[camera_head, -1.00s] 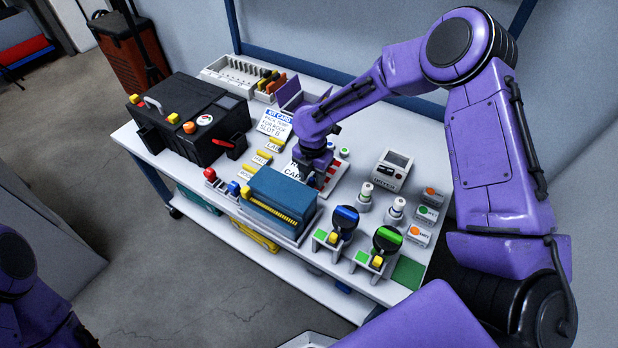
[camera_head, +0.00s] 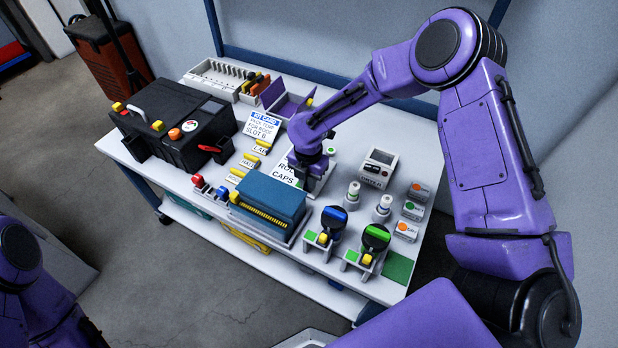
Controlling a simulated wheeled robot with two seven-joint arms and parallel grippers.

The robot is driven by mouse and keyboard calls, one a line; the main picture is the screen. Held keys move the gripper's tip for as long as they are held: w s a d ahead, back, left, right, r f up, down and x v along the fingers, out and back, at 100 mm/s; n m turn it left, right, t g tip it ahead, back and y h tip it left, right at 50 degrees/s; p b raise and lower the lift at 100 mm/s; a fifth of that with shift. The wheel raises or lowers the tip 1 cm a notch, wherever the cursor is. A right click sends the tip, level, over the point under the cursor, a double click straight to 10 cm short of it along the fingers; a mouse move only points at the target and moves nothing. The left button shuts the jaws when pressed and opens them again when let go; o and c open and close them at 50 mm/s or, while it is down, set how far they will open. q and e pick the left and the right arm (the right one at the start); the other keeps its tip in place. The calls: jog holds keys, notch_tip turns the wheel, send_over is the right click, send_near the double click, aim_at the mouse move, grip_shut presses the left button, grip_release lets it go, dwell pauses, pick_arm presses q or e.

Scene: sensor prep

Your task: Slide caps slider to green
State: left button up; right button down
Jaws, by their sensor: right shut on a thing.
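The slider board with a white label reading "CAPS" (camera_head: 283,173) lies at the middle of the table. A green mark (camera_head: 331,150) shows at its far right end. My right gripper (camera_head: 313,184) points down over the board, just right of the label, and is shut on the caps slider. The gripper hides the slider knob and most of the track, so the knob's exact position cannot be seen. My left arm shows only at the lower left edge, with its gripper out of view.
A blue box (camera_head: 270,196) stands close in front of the board. A black case (camera_head: 172,120) fills the table's left.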

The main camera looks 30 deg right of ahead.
jog(key=c, duration=1.2)
grip_release()
jog(key=shift+s+d+f, duration=0.1)
jog(key=shift+s+d, duration=0.1)
jog(key=shift+o, duration=0.6)
jog(key=shift+s, duration=0.1)
notch_tip(320, 180, up, 11)
jog(key=p, duration=0.1)
jog(key=shift+f, duration=0.2)
